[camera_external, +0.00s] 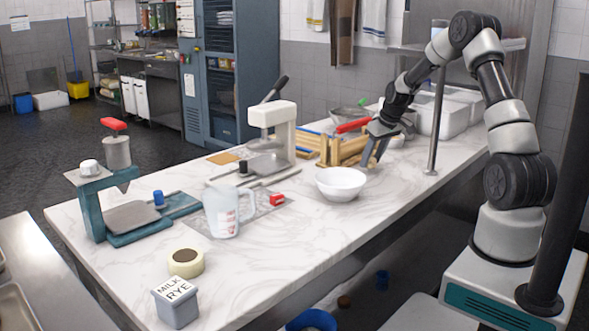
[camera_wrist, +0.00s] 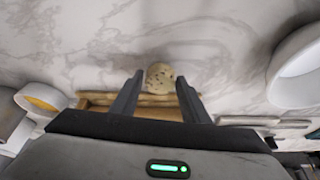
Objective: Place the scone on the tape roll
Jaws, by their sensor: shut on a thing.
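The scone (camera_wrist: 160,76) is a pale, dark-flecked round piece between the fingertips of my gripper (camera_wrist: 159,78) in the wrist view. My gripper is shut on it, though its contact with each finger is hard to make out. In the external view my gripper (camera_external: 375,160) points down over the far part of the counter, beside a wooden rack and behind the white bowl; the scone cannot be made out there. The tape roll (camera_external: 186,263), cream with a dark core, lies flat on the counter's near left part, far from my gripper.
A red item (camera_external: 277,199) lies by the jug. The counter's front right stretch is clear.

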